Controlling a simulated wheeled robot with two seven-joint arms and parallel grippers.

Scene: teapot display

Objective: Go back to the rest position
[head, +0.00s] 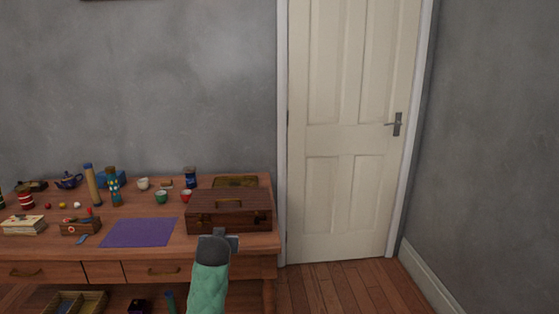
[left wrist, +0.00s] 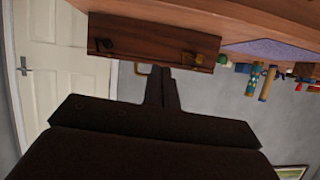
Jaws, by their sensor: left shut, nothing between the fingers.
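My left gripper (head: 232,240) is in front of the table's right part, just below the front of a dark wooden box (head: 230,210). Its arm comes up from the bottom of the head view. In the left wrist view, which is upside down, the left gripper (left wrist: 161,85) is shut and empty. Its fingers point toward the wooden box (left wrist: 150,42), which shows metal fittings. I cannot tell whether the fingers touch the box. My right gripper is in neither view.
A closed door (head: 350,130) stands to the right. The floor (head: 335,285) there is clear.

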